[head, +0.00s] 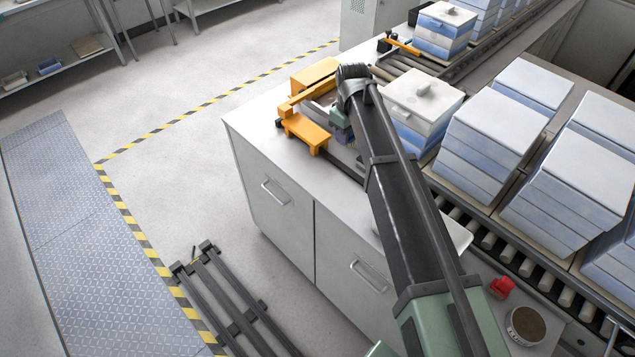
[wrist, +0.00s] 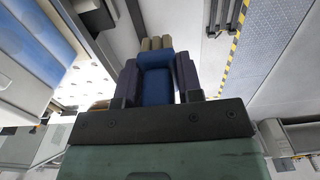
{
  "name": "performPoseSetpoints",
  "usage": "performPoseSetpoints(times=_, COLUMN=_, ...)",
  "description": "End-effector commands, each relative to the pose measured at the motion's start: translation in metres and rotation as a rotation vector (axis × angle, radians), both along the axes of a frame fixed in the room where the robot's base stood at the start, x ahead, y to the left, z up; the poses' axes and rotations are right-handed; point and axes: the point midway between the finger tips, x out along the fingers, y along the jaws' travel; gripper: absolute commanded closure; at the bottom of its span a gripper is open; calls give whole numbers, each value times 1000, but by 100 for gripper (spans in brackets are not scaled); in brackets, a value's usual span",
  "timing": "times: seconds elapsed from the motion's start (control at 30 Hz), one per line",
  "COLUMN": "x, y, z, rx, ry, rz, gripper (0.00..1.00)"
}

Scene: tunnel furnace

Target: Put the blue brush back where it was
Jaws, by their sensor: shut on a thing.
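The blue brush (wrist: 155,84) is between the two dark fingers of my gripper (wrist: 157,78) in the wrist view. Its tan bristle end (wrist: 157,43) points away from the palm. My gripper is shut on the brush body. In the head view my gripper (head: 343,136) is over the far end of the white cabinet top, beside the orange pieces and the nearest white-and-blue box stack. My arm hides much of it there, and I cannot make out the brush in that view. I cannot tell whether the brush touches any surface.
An orange step-like piece (head: 306,132) and an orange block (head: 315,73) stand at the far end of the cabinet top (head: 262,118). White-and-blue stacked boxes (head: 490,130) line the roller conveyor (head: 490,240) on the right. A red object (head: 502,286) and a round pot (head: 527,325) are nearby.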

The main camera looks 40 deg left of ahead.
Motion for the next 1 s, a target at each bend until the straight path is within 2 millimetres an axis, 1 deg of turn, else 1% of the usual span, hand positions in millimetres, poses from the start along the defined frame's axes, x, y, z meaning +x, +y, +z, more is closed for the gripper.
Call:
performPoseSetpoints(times=0.07, x=0, y=0, z=0, rx=0, ry=0, rz=1, gripper=89)
performPoseSetpoints(times=0.13, x=0, y=0, z=-5, rx=0, ry=0, rz=1, gripper=89)
performPoseSetpoints(times=0.17, x=0, y=0, z=-10, rx=0, ry=0, rz=1, gripper=89)
performPoseSetpoints(times=0.23, x=0, y=0, z=-25, rx=0, ry=0, rz=1, gripper=89)
performPoseSetpoints(times=0.27, x=0, y=0, z=-34, rx=0, ry=0, rz=1, gripper=89)
performPoseSetpoints(times=0.5, x=0, y=0, z=-116, rx=0, ry=0, rz=0, gripper=89)
performPoseSetpoints(times=0.6, x=0, y=0, z=-147, rx=0, ry=0, rz=0, gripper=89)
performPoseSetpoints(times=0.63, x=0, y=0, z=-154, rx=0, ry=0, rz=0, gripper=89)
performPoseSetpoints(times=0.7, x=0, y=0, z=-162, rx=0, ry=0, rz=0, gripper=89)
performPoseSetpoints(times=0.73, x=0, y=0, z=-163, rx=0, ry=0, rz=0, gripper=89)
performPoseSetpoints(times=0.87, x=0, y=0, z=-160, rx=0, ry=0, rz=0, gripper=89)
performPoseSetpoints(times=0.93, x=0, y=0, z=-169, rx=0, ry=0, rz=0, gripper=89)
performPoseSetpoints(times=1.0, x=0, y=0, z=-185, rx=0, ry=0, rz=0, gripper=89)
